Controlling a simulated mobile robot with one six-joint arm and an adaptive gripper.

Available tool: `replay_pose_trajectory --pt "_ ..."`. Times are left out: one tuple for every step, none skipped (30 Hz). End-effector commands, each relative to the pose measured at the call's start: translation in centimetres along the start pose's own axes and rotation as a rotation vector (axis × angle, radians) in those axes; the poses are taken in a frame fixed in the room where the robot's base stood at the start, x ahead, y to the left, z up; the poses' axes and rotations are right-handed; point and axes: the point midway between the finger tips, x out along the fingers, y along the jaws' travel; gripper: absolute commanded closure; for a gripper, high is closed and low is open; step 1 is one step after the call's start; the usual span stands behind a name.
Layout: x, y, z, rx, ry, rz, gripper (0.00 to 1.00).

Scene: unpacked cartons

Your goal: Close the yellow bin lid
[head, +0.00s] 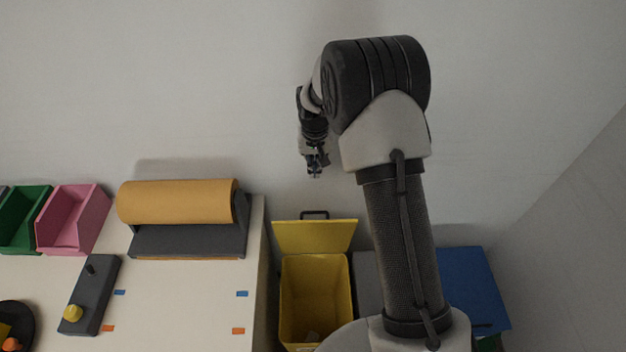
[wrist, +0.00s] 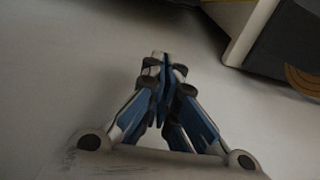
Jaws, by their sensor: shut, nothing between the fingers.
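The yellow bin (head: 300,298) stands on the floor right of the table, with its inside showing and something small and pale at the bottom. Its yellow lid (head: 314,237) stands open, tipped back at the far side, with a dark handle (head: 314,214) along its top edge. My gripper (head: 315,174) is above and beyond the lid in the head view, apart from it. In the wrist view my gripper (wrist: 162,62) has its fingers together with nothing between them. The bin is not clearly seen in the wrist view.
The white table (head: 180,300) at left holds a brown paper roll (head: 178,201), a dark grey block with a yellow knob (head: 90,294), a pink bin (head: 74,220) and a green bin (head: 24,220). A blue lid or panel (head: 472,288) lies right of my arm. The wall is behind.

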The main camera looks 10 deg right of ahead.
Motion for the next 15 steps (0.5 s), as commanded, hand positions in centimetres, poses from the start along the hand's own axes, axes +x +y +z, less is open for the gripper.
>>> replay_pose_trajectory --pt "0.5 0.0 0.1 0.000 -0.003 0.001 1.00" --pt "0.8 0.0 0.1 0.000 -0.003 0.001 1.00" --pt "1.2 0.0 0.1 0.000 -0.004 0.001 1.00" --pt "1.6 0.0 0.1 0.000 -0.004 0.001 1.00" --pt "2.1 0.0 0.1 0.000 -0.004 0.001 1.00" --pt "2.9 0.0 0.1 0.000 -0.005 0.001 1.00" --pt "3.5 0.0 0.1 0.000 -0.004 0.001 1.00" --pt "4.1 0.0 0.1 0.000 -0.005 0.001 1.00" --pt "5.1 0.0 0.2 0.000 -0.006 0.001 1.00" --pt "5.7 0.0 0.2 0.000 -0.005 0.001 1.00" --pt "6.4 0.0 0.2 0.000 -0.005 0.001 1.00" --pt "7.3 0.1 0.2 0.000 -0.005 0.001 1.00" --pt "8.0 0.1 0.2 0.000 -0.005 0.001 1.00" --pt "8.6 0.0 0.2 0.000 -0.005 0.001 1.00" --pt "9.4 0.0 0.1 0.000 -0.004 0.001 1.00"
